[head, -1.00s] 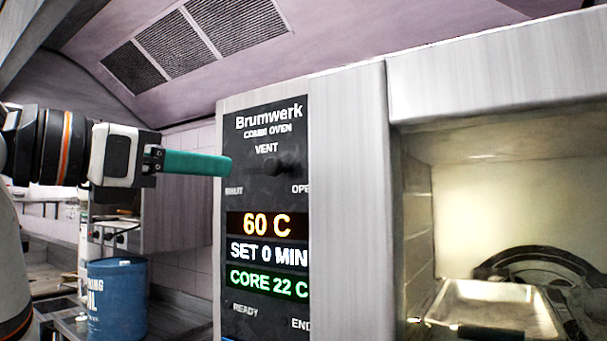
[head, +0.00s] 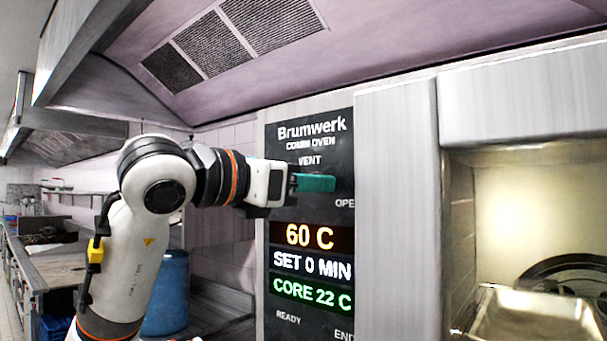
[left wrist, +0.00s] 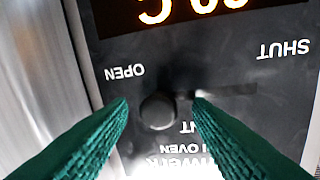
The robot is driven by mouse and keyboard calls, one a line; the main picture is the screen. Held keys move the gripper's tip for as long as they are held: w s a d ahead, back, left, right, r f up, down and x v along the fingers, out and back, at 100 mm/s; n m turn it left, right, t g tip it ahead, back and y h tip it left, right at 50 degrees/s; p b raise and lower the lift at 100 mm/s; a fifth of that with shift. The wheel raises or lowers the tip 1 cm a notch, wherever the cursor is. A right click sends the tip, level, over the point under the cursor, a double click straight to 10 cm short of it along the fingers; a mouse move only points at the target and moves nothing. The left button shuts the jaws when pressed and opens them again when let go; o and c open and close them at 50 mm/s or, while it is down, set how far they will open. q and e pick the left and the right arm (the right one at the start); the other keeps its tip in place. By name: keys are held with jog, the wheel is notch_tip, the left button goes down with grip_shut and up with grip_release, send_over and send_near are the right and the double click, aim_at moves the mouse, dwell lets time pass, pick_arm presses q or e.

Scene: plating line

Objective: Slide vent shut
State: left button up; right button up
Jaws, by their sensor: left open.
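The vent control is a dark round knob (left wrist: 158,111) on a slot in the black oven panel (head: 285,240). In the left wrist view, which shows the panel upside down, the knob is at the OPEN end; the slot (left wrist: 235,90) runs from it toward SHUT. My left gripper (head: 318,183) with green fingers is open in front of the panel. In the left wrist view its fingertips (left wrist: 160,103) lie on either side of the knob; I cannot tell if they touch it. The gripper hides the knob and the SHUT label in the head view. My right gripper is not in view.
The panel display (head: 310,236) reads 60 C, SET 0 MIN and CORE 22 C. To the right is the lit oven cavity with a metal tray (head: 535,312). A blue drum (head: 168,290) stands behind my left arm. A vent hood (head: 390,45) hangs above.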

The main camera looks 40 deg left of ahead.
pick_arm(q)
jog(key=shift+w, duration=0.15)
jog(key=shift+c, duration=0.4)
grip_shut()
jog(key=a, duration=0.7)
jog(key=shift+w+b, duration=0.25)
jog(key=shift+b, duration=0.15)
jog(key=shift+c, duration=1)
grip_release()
jog(key=shift+a, duration=0.1)
jog(key=shift+o, duration=1.4)
jog(key=shift+a, duration=0.2)
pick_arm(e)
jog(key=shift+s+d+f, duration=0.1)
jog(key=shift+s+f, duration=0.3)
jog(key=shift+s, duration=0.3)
